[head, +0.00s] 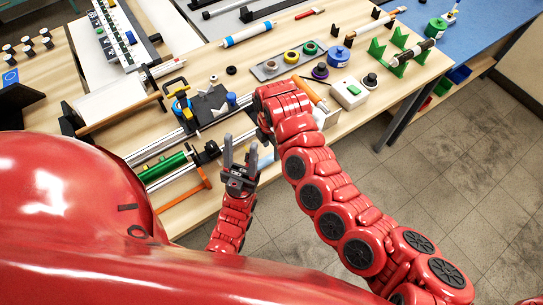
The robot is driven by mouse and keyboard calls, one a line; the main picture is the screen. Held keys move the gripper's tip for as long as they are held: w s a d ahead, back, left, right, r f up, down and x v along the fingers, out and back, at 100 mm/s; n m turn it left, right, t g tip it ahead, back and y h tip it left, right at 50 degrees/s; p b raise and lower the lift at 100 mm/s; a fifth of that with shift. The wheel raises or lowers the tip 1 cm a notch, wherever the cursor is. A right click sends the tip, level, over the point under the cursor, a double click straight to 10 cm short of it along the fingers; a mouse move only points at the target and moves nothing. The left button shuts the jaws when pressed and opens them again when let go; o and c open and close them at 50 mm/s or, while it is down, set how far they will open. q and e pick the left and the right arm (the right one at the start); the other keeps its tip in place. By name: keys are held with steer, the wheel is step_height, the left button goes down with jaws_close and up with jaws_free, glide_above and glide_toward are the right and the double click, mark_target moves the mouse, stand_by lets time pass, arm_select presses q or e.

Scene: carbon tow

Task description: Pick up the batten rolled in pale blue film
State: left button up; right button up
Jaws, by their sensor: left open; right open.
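A pale, whitish-blue roll with bright blue ends (247,35) lies on the far part of the wooden bench; it looks like the batten in pale blue film, but its wrap is too small to be sure. My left gripper (240,150) is open and empty at the bench's front edge, fingers pointing up the picture, well apart from the roll. My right gripper (264,135) is just right of it, bent down from the red wrist and partly hidden; nothing shows held in it. A small pale bluish patch (265,157) shows beside the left gripper; I cannot tell what it is.
A green roll (165,167) and metal tubes (155,150) lie at the front left. Green stands (400,55) hold a dark roller. A blue-topped table (460,40) is at right.

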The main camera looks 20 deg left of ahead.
mark_target(271, 155)
steer(key=f+p, duration=0.1)
steer(key=f, duration=0.3)
steer(key=shift+w+f+p, duration=0.1)
steer(key=shift+w+p, duration=0.1)
steer(key=shift+p, duration=0.15)
steer(key=shift+f, duration=0.3)
jaws_close()
